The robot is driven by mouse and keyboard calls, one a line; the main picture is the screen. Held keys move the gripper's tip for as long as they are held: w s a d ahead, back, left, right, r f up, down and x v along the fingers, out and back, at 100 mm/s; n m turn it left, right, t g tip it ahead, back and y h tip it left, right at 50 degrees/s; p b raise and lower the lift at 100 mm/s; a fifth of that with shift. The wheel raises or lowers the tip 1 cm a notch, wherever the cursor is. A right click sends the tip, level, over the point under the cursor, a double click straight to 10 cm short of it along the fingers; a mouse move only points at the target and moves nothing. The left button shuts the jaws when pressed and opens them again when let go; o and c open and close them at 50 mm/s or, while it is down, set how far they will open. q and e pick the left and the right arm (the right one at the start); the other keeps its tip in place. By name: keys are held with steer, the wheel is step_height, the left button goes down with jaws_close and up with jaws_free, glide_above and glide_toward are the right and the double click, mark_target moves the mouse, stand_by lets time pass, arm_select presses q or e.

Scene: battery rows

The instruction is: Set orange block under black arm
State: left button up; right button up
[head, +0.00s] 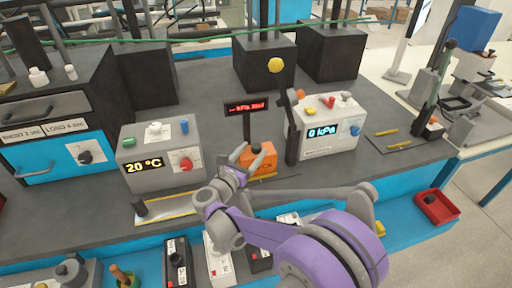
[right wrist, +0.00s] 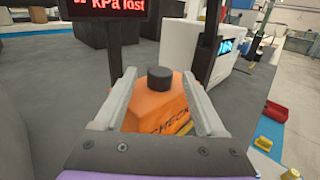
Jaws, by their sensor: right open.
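The orange block (head: 258,159), with a black knob on top and lettering on its front, sits on the grey bench left of the black arm (head: 291,135). My right gripper (head: 239,164) is open at the block. In the right wrist view the open right gripper (right wrist: 159,80) has one finger on each side of the orange block (right wrist: 158,112); contact cannot be told. The black arm (right wrist: 208,40) rises just right of the block. My left gripper is not in view.
A small red display (head: 245,108) on a black post stands behind the block. The white kPa box (head: 328,130) is at right, the grey 20 °C box (head: 160,157) at left. A red tray (head: 437,207) is on the lower blue ledge.

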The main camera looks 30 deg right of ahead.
steer(key=v, duration=0.9)
